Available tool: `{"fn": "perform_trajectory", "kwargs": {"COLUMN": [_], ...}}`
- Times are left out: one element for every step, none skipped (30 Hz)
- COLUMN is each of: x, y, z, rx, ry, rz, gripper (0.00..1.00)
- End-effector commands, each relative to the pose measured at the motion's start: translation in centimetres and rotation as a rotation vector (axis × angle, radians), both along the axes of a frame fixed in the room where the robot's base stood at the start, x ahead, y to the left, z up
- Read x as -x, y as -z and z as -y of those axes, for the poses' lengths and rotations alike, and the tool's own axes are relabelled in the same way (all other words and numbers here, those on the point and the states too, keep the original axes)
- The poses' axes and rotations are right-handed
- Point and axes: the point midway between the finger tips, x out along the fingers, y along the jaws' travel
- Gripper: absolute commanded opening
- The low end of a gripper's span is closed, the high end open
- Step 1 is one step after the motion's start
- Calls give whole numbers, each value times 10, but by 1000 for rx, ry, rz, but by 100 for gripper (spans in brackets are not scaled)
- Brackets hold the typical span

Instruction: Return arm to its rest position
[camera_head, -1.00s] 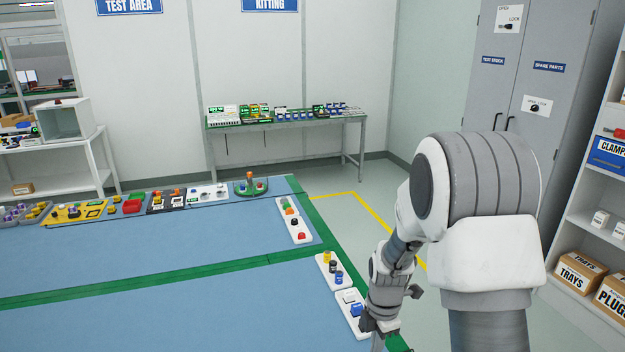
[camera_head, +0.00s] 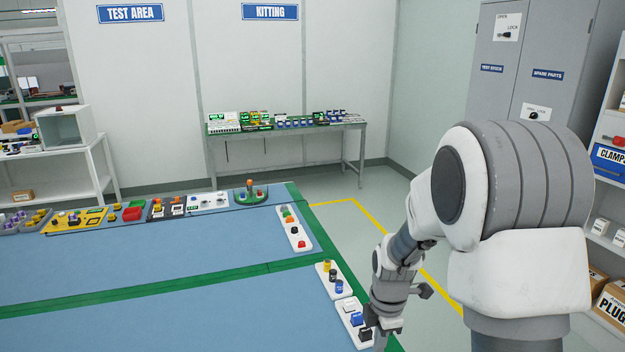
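My arm stands at the right of the head view, bent downward with its wrist over the right edge of the blue table (camera_head: 150,270). My gripper (camera_head: 380,338) is at the lower end, beside a white plate (camera_head: 347,306) that carries a blue part (camera_head: 356,320) and a black part (camera_head: 365,334). The fingers are small and partly cut off by the bottom of the picture. I cannot tell whether they are open or shut, or whether they touch anything.
Plates with coloured knobs (camera_head: 293,229) (camera_head: 329,278) line the table's right edge. Several panels and a round green stand (camera_head: 251,193) line its back edge. A kitting bench (camera_head: 285,128), grey cabinet (camera_head: 530,70) and shelf with boxes (camera_head: 612,300) stand beyond. The table's middle is clear.

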Motion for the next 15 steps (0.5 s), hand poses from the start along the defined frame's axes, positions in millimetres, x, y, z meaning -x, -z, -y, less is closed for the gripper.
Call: {"fn": "perform_trajectory", "kwargs": {"x": [3, 6, 10, 14, 18, 23, 27, 32, 38, 43, 48, 55, 60, 66, 74], "y": [-20, -30, -44, -54, -63, -76, -84, -93, -104, -112, -120, -131, -138, -145, -153], "z": [0, 0, 0, -1, -1, -1, -1, -1, -1, -1, -1, -1, -1, -1, -1], "rx": [-6, -10, -16, -22, -27, -35, -42, -50, -61, -69, -78, -92, -101, -112, -126], "ry": [66, 111, 174, 221, 267, 328, 375, 421, 482, 528, 574, 635, 680, 726, 787], "rz": [26, 38, 55, 66, 77, 94, 105, 115, 131, 141, 151, 166, 176, 186, 198], "gripper": [0, 0, 0, 0, 0, 0, 0, 0, 0, 0, 0, 0, 0, 0, 0]}}
